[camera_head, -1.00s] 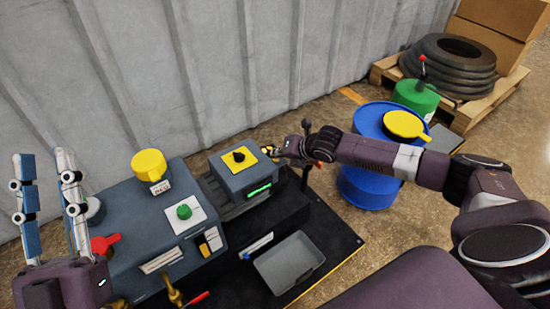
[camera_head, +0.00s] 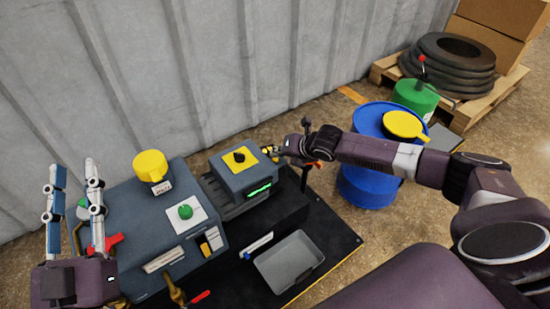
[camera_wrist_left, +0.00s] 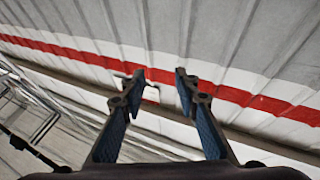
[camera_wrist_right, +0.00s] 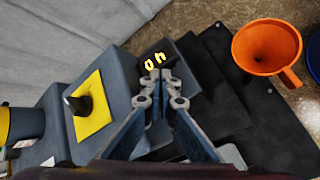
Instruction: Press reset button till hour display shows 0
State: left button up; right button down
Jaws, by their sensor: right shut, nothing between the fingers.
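The grey-blue control box (camera_head: 243,180) stands on the machine, with a black knob on a yellow plate on top and a green-lit strip on its front. In the right wrist view, a dark display (camera_wrist_right: 165,58) shows yellow lit characters; one looks like 0, the other I cannot read surely. My right gripper (camera_head: 268,151) is shut and empty at the far right side of the control box. In the right wrist view its fingertips (camera_wrist_right: 158,78) are just below the display. I cannot make out the reset button. My left gripper (camera_head: 73,165) is open and empty, raised at the left.
A yellow-capped part (camera_head: 150,165) and a green button (camera_head: 185,211) sit on the larger machine body. A grey tray (camera_head: 290,262) lies in front. An orange funnel (camera_wrist_right: 266,47) is right of the display. A blue drum (camera_head: 367,185) stands to the right.

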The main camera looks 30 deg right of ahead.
aim_at(277, 160)
pick_arm(q)
jog(key=shift+w+a+f+g+y+p, duration=0.1)
jog(key=shift+w+f+g+y+p, duration=0.3)
jog(key=shift+f, duration=0.65)
jog(key=shift+w+a+f+g+y+b, duration=0.1)
jog(key=shift+w+f+g, duration=0.1)
jog(key=shift+f+g, duration=0.6)
pick_arm(e)
jog(key=shift+r, duration=0.3)
pick_arm(q)
jog(key=shift+f, duration=0.1)
